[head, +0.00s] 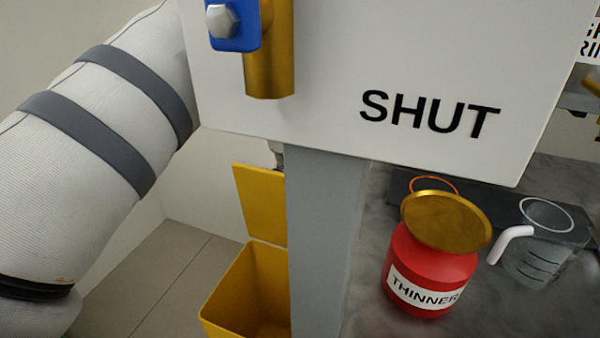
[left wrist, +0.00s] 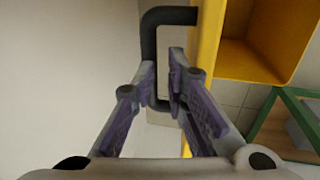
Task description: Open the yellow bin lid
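The yellow bin (head: 222,313) stands on the floor behind a grey post, which hides its right side. Its lid (head: 259,204) stands raised, upright above the far rim, and the bin's inside shows. In the left wrist view the open bin (left wrist: 252,58) is at upper right, with a dark bent handle (left wrist: 150,40) beside its yellow edge. My right gripper is not in view.
A white panel marked SHUT (head: 430,115) with a blue and brass fitting fills the upper middle. A red thinner jar (head: 425,265) with a tilted brass lid and a clear jug (head: 545,245) stand on the dark counter at right. Floor left of the bin is clear.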

